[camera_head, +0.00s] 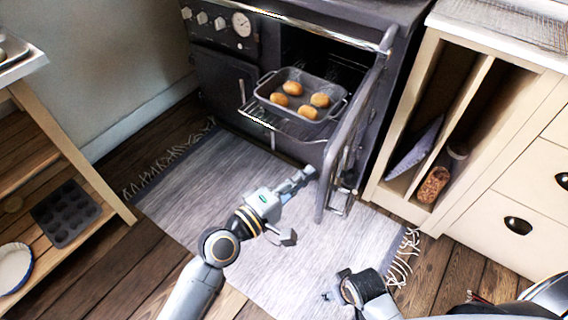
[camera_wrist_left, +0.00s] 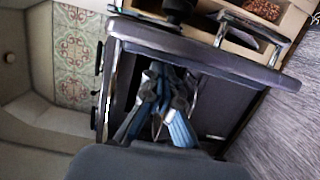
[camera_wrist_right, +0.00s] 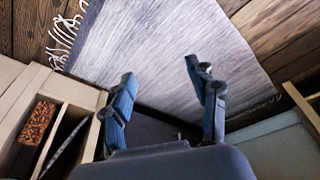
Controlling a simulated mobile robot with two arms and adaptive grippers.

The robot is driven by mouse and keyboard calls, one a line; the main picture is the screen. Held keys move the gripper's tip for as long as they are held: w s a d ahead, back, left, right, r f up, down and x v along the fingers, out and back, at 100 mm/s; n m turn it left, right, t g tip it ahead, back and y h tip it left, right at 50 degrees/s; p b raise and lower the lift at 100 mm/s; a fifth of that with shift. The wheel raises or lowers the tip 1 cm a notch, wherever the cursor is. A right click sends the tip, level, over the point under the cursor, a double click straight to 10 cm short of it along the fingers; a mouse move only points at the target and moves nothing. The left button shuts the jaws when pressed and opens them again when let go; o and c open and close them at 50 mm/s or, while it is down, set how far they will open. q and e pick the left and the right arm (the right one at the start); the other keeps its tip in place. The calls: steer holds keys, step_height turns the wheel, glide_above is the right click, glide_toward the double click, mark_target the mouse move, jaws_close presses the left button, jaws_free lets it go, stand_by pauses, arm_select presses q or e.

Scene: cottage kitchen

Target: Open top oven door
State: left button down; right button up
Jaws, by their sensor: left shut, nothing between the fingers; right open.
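The top oven door (camera_head: 352,125) stands wide open in the head view, swung out to the right of the black stove. The oven interior is exposed, with a wire rack (camera_head: 258,115) partly out and a roasting tin (camera_head: 283,107) of several rolls on it. My left gripper (camera_head: 303,177) is shut and empty beside the door's free edge; I cannot tell whether it touches. Its closed fingers (camera_wrist_left: 163,108) show in the left wrist view in front of the door (camera_wrist_left: 205,55). My right gripper (camera_wrist_right: 168,92) is open and empty above the rug, apart from the door.
A pale cabinet (camera_head: 480,140) with open slots stands right of the stove. A wooden shelf unit (camera_head: 85,165) holding a muffin tin (camera_head: 66,213) is at the left. The grey rug (camera_head: 200,205) in front of the stove is clear.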

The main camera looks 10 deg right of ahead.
mark_target(344, 181)
arm_select(q)
steer(key=s+d+p, duration=0.1)
steer(key=s+d, duration=0.1)
steer(key=s+d+p, duration=0.1)
steer(key=s+d, duration=0.1)
steer(key=d, duration=0.1)
steer(key=shift+s+r, duration=0.15)
steer(key=shift+s, duration=0.15)
steer(key=s+d+p, duration=0.1)
steer(key=s+d, duration=0.3)
steer(key=d, duration=0.2)
arm_select(e)
steer(key=s+f, duration=0.6)
steer(key=f, duration=0.5)
steer(key=shift+s+d+f+g, duration=0.3)
steer(key=shift+s+d+g, duration=0.1)
steer(key=shift+d, duration=0.05)
arm_select(q)
steer(key=shift+d, duration=0.1)
steer(key=v, duration=1.2)
steer(key=shift+w+f, duration=0.1)
steer(key=shift+f, duration=0.1)
